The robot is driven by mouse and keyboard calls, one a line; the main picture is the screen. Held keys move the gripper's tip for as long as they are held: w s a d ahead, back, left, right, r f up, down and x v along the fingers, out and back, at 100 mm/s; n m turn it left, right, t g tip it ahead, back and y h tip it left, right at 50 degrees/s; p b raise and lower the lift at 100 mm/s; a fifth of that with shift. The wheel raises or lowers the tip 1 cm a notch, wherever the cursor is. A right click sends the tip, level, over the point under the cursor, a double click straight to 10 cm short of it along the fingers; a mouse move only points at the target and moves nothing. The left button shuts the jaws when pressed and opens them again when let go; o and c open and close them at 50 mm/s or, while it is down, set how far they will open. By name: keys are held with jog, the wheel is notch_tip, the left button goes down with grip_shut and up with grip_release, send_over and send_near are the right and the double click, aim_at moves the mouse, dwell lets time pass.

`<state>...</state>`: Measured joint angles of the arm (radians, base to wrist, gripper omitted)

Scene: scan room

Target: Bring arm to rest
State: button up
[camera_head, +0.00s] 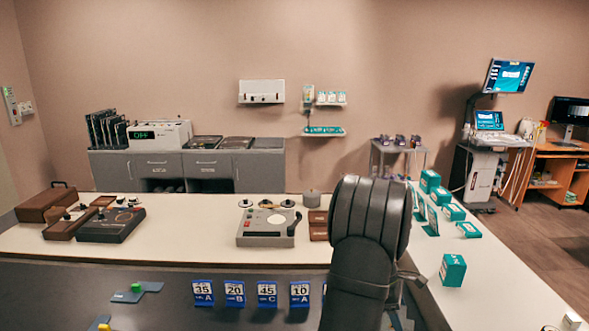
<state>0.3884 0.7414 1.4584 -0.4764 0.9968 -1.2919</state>
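A large dark ribbed shape, which looks like a link of my arm, rises from the bottom edge right of centre in the head view. It stands in front of the white counter (180,225) and hides part of it. A thin metal piece sticks out at its right side. I see no gripper fingers, so I cannot tell where my gripper is or whether it holds anything.
On the counter stand a dark device (110,224), a grey device with a handle (268,227) and a brown case (47,204). Several teal boxes (453,270) stand along the right wing. Blue number cards (234,293) line the front panel. The counter's middle-left is clear.

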notch_tip(320, 180, up, 2)
jog(key=shift+r, duration=0.1)
jog(key=s+d+r, duration=0.6)
jog(key=s+r, duration=0.1)
jog(key=s, duration=0.3)
jog(key=s+d+r+n+t, duration=0.1)
jog(key=s+d+r+n, duration=0.2)
jog(key=d, duration=0.6)
jog(key=s+d+r, duration=0.3)
jog(key=s+d, duration=0.3)
jog(key=d, duration=0.4)
jog(key=w+f, duration=0.2)
jog(key=w, duration=0.1)
jog(key=w+a+f, duration=0.1)
jog(key=w+f, duration=0.2)
jog(key=w, duration=0.1)
jog(key=w+a+f, duration=0.1)
jog(key=w+f, duration=0.1)
jog(key=w, duration=0.2)
jog(key=shift+w+f, duration=0.45)
jog(key=shift+f, duration=0.25)
